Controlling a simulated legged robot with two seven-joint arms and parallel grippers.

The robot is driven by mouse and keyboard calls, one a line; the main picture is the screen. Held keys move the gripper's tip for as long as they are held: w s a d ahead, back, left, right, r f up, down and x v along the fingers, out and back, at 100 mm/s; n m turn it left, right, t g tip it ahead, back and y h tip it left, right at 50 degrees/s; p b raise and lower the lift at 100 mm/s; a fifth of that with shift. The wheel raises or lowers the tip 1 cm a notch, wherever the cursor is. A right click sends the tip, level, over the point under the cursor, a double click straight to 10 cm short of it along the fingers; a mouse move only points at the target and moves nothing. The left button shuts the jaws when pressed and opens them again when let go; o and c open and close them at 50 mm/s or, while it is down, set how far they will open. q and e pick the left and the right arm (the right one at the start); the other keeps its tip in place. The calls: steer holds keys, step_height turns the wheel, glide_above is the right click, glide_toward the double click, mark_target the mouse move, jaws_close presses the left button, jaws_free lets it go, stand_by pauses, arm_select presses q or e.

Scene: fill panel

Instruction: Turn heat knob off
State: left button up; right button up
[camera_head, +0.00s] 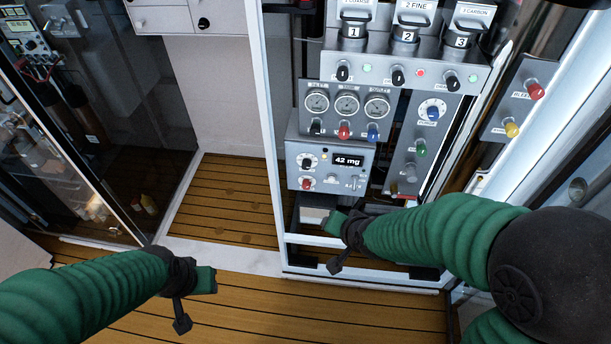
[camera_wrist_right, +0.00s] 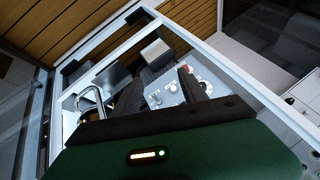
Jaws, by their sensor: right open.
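I cannot read which knob is labelled heat. A grey box with a "42 mg" display (camera_head: 348,160) carries a black knob (camera_head: 307,161) and a red knob (camera_head: 306,183) on its left side. My right gripper (camera_head: 338,240) is open and empty, below this box at the cabinet's lower frame. In the right wrist view, its two dark fingers (camera_wrist_right: 160,78) are spread, with a red knob (camera_wrist_right: 187,70) on a grey panel beyond the right finger. They appear apart from it. My left gripper (camera_head: 196,294) hangs over the wooden floor, far left of the panel; its jaw opening is unclear.
Above the box are gauges (camera_head: 347,103) with several knobs, and a row of numbered canisters (camera_head: 404,35). A white frame post (camera_head: 273,130) borders the cabinet. The wooden floor (camera_head: 225,200) is clear.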

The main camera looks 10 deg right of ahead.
steer(key=w+a+f+m+t+b, duration=0.5)
steer(key=w+a+f+m+b, duration=0.1)
steer(key=w+a+m, duration=0.3)
steer(key=m+t+h+b, duration=0.6)
steer(key=m+b, duration=0.3)
steer(key=m, duration=1.2)
glide_toward(305, 167)
steer(key=x, duration=0.9)
steer(key=shift+w+d, duration=0.15)
steer(key=shift+w, duration=0.1)
arm_select(q)
steer(key=s+x, duration=0.2)
steer(key=x, duration=0.7)
steer(key=s+f+x, duration=0.1)
steer(key=s+x, duration=0.1)
steer(key=x, duration=0.6)
steer(key=shift+w+f, duration=0.25)
steer(key=shift+f, duration=0.05)
arm_select(e)
jaws_close()
